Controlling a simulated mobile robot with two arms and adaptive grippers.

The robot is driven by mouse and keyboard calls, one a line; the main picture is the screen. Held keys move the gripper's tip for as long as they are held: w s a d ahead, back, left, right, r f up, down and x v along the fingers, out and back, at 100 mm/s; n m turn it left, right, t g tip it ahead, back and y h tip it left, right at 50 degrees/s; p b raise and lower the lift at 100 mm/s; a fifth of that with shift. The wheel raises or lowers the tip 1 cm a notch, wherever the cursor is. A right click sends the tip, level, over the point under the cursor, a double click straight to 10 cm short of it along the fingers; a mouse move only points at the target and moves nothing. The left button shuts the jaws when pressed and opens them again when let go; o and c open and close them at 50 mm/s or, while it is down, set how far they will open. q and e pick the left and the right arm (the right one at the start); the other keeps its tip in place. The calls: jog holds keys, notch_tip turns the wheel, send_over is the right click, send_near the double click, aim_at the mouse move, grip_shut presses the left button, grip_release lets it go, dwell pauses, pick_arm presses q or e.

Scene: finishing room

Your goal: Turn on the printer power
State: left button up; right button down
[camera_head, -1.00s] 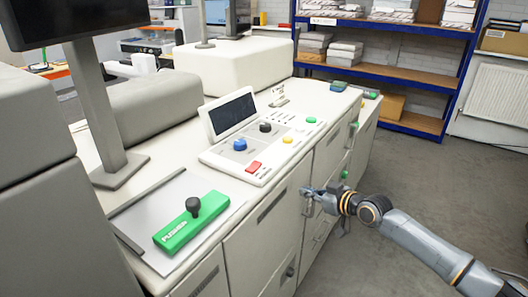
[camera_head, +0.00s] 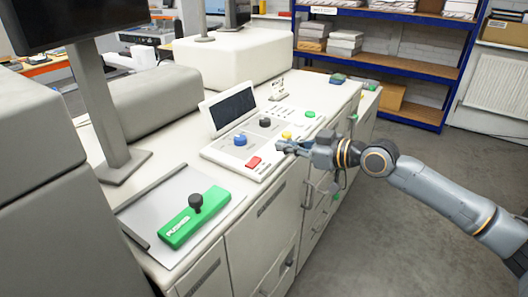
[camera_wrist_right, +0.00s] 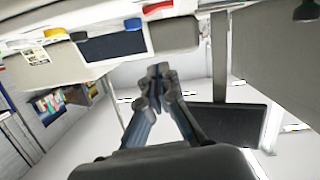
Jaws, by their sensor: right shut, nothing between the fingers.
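The printer is a long white machine with a control panel (camera_head: 236,158). The panel has a small dark screen (camera_head: 233,108), a red button (camera_head: 254,162), a blue knob (camera_head: 240,140), a black knob (camera_head: 265,122), a yellow button (camera_head: 287,135) and a green button (camera_head: 310,114). My right gripper (camera_head: 281,147) is shut and empty at the panel's front edge, between the red and yellow buttons; contact cannot be told. In the right wrist view its fingertips (camera_wrist_right: 158,69) are together, with the red button (camera_wrist_right: 157,6) and blue knob (camera_wrist_right: 133,24) beyond them. My left gripper is out of view.
A green block with a black knob (camera_head: 195,208) lies on the metal plate at the front left. A monitor on a post (camera_head: 96,105) stands at the left. Blue shelves (camera_head: 400,70) stand behind. Grey floor (camera_head: 420,165) is open at the right.

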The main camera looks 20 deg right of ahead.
jog(key=p, duration=0.3)
send_over(263, 165)
jog(key=shift+a+f, duration=0.25)
jog(key=shift+f, duration=0.45)
jog(key=f, duration=0.3)
jog(key=shift+d, duration=0.2)
jog(key=shift+d+f, duration=0.2)
jog(key=shift+f, duration=0.5)
jog(key=shift+a+f, duration=0.1)
